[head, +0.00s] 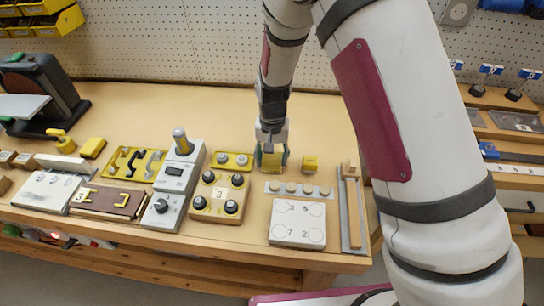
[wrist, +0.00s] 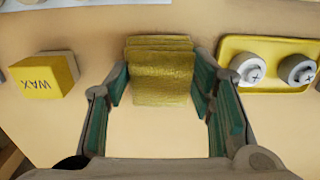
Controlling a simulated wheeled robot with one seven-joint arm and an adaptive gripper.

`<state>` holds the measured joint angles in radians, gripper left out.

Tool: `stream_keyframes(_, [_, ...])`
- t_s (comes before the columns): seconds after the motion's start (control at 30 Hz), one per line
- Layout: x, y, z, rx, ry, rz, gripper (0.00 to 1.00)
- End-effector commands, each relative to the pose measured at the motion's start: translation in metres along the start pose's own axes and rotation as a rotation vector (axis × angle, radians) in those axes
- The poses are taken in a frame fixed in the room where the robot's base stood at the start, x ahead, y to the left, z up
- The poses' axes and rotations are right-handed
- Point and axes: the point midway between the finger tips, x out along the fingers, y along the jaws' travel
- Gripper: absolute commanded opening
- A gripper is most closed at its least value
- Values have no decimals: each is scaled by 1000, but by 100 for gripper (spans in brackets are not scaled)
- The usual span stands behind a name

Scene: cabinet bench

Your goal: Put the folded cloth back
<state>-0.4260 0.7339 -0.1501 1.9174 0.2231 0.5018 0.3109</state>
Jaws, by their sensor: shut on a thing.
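The folded cloth (wrist: 162,72) is yellow and layered, and sits between the two green-padded fingers in the wrist view. My gripper (wrist: 160,84) is shut on it, with one finger at each side. In the head view my gripper (head: 271,152) points down over the bench and the cloth (head: 271,161) shows low between the fingers. I cannot tell whether the cloth touches the bench top.
A yellow tray with two knobs (head: 232,160) lies just left of my gripper. A yellow WAX block (head: 309,164) stands just right. In front are a board with several round pegs (head: 297,189) and a numbered white plate (head: 298,222). The bench behind (head: 220,115) is clear.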

Motion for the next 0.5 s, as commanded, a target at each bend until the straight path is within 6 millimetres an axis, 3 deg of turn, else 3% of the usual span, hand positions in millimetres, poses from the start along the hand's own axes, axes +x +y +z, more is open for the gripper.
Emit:
stream_keyframes(0.13, [4,0,0,0,-1,0,23])
stream_keyframes(0.17, [3,0,0,0,0,0,56])
stream_keyframes(0.23, [3,0,0,0,0,0,69])
stream_keyframes(0.5, [3,0,0,0,-1,0,69])
